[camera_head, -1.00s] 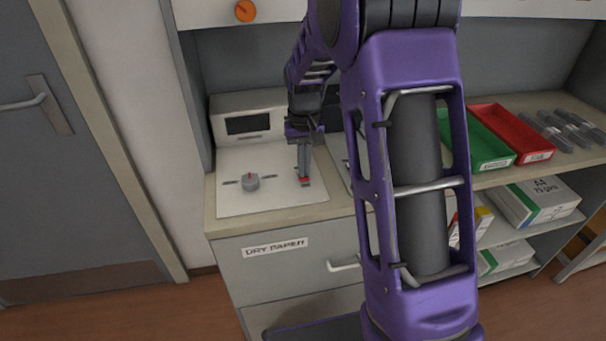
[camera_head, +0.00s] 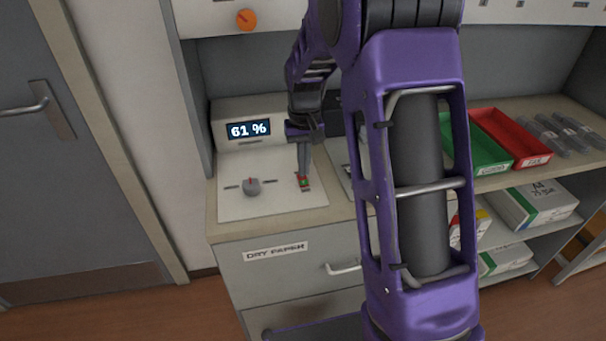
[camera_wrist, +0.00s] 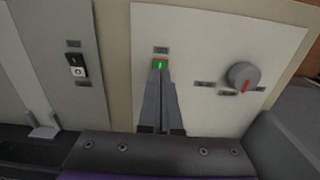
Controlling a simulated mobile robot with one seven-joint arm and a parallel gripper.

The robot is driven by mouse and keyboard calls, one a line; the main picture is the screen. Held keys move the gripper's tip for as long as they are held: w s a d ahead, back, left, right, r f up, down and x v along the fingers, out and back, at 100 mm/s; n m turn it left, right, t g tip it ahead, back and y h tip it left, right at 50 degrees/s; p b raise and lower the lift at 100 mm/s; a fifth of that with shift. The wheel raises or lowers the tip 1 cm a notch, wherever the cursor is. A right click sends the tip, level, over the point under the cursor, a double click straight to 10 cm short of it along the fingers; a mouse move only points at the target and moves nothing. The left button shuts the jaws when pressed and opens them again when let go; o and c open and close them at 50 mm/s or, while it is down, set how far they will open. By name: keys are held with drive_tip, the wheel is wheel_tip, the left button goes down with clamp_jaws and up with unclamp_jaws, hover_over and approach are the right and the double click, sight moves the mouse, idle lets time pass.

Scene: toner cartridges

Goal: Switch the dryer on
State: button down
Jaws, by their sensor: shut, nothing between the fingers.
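The dryer has a white panel (camera_head: 272,203) with a display (camera_head: 248,129) that reads 61 %. A grey knob (camera_head: 252,187) with a red mark sits on the left of the panel; it also shows at the right in the wrist view (camera_wrist: 243,75). A small switch (camera_wrist: 160,63) shows green with a light mark in the wrist view. My gripper (camera_wrist: 159,70) is shut and empty, its fingertips at the switch's near edge. In the head view my gripper (camera_head: 303,178) points down at the panel's right part.
A black-and-white rocker switch (camera_wrist: 77,66) is on a neighbouring grey panel. A green tray (camera_head: 490,160) and a red tray (camera_head: 525,158) stand to the right. A drawer labelled DRY PAPER (camera_head: 275,251) is below the counter. An orange knob (camera_head: 246,19) is above.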

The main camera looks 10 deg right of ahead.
sight(303, 183)
wheel_tip(303, 183, up, 4)
drive_tip(key=shift+r+p, duration=0.15)
drive_tip(key=shift+p, duration=0.7)
